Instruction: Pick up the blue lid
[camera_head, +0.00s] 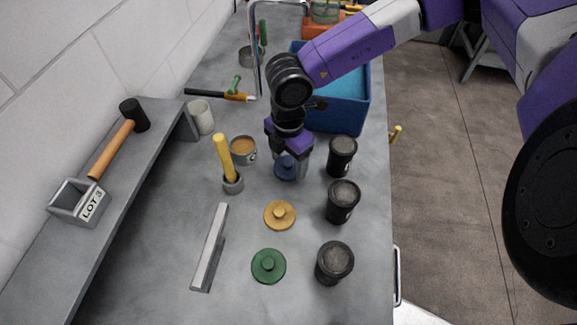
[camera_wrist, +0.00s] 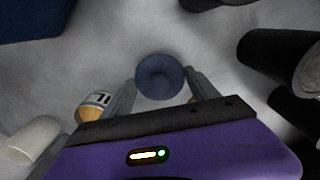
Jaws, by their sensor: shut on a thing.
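The blue lid (camera_head: 286,168) is a round disc with a knob, on the grey worktop at the far end of a row of lids. It also shows in the wrist view (camera_wrist: 160,77). My gripper (camera_head: 289,164) points down over it, with its fingers shut on the lid. In the wrist view my gripper (camera_wrist: 163,95) has a finger on each side of the lid's near part. I cannot tell whether the lid is clear of the worktop.
A yellow lid (camera_head: 279,215) and a green lid (camera_head: 268,266) lie nearer. Black canisters (camera_head: 342,202) stand to the right. A tin (camera_head: 243,150) and a yellow-handled tool (camera_head: 225,160) stand left. A blue crate (camera_head: 340,116) is behind. A grey bar (camera_head: 209,248) lies front left.

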